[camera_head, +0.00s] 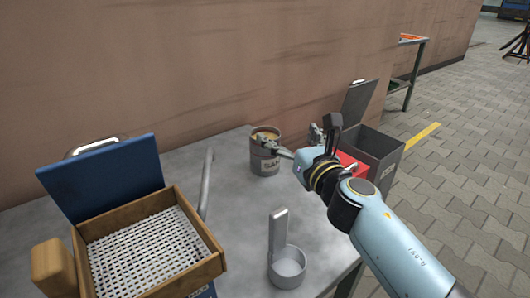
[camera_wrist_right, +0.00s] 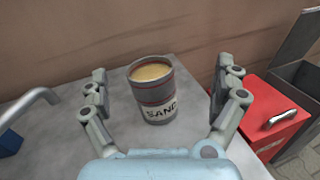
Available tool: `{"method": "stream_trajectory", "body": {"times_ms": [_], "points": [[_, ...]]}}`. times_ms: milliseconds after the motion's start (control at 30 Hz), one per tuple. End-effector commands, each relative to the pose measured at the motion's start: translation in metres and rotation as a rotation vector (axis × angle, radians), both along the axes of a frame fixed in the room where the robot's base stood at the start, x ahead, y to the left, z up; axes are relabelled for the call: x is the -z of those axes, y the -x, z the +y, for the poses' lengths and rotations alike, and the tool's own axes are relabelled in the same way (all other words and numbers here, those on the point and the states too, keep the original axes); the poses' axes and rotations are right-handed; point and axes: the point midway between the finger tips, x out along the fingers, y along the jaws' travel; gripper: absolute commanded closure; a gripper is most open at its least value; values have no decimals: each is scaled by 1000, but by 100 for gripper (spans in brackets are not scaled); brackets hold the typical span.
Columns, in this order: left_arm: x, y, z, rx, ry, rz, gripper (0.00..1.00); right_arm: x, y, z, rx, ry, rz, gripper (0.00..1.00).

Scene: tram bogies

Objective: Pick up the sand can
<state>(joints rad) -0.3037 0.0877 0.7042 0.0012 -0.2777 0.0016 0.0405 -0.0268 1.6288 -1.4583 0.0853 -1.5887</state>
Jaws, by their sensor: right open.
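The sand can (camera_head: 265,158) is a dark grey cylinder with red bands and a pale label. It stands upright at the back of the grey metal table, near the wall. In the right wrist view, the can (camera_wrist_right: 154,92) reads "SAND" and is open at the top, filled with tan sand. My right gripper (camera_head: 289,142) is open at the can's right in the head view. In the wrist view, its fingers (camera_wrist_right: 160,95) are spread wide, one on each side of the can, with gaps on both sides. My left gripper is not in view.
A wooden-framed box (camera_head: 146,291) with a perforated white insert and raised blue lid stands at left. A metal cup with a tall handle (camera_head: 287,267) stands at the front. A red box (camera_wrist_right: 272,117) and a grey bin (camera_head: 376,152) are at right. A bent pipe (camera_head: 207,185) rises left of the can.

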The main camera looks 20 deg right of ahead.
Motion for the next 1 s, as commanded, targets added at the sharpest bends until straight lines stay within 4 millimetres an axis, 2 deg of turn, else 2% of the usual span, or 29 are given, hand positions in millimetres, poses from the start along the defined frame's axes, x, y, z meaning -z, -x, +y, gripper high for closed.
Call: {"method": "stream_trajectory", "body": {"times_ms": [100, 200, 433, 600, 800, 1000], "points": [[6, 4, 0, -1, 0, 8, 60, 11, -6, 16, -63, 110, -4, 3], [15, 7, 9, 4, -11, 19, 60, 28, -6, 18, -75, 129, -3, 3], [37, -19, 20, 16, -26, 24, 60, 73, -5, 17, -72, 125, 0, 3], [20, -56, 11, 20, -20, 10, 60, 76, -6, 17, -70, 122, -5, 3], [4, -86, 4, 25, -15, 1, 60, 87, -6, 17, -70, 122, -6, 3], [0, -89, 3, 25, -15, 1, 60, 84, -23, 20, -70, 121, -8, 3]]}}
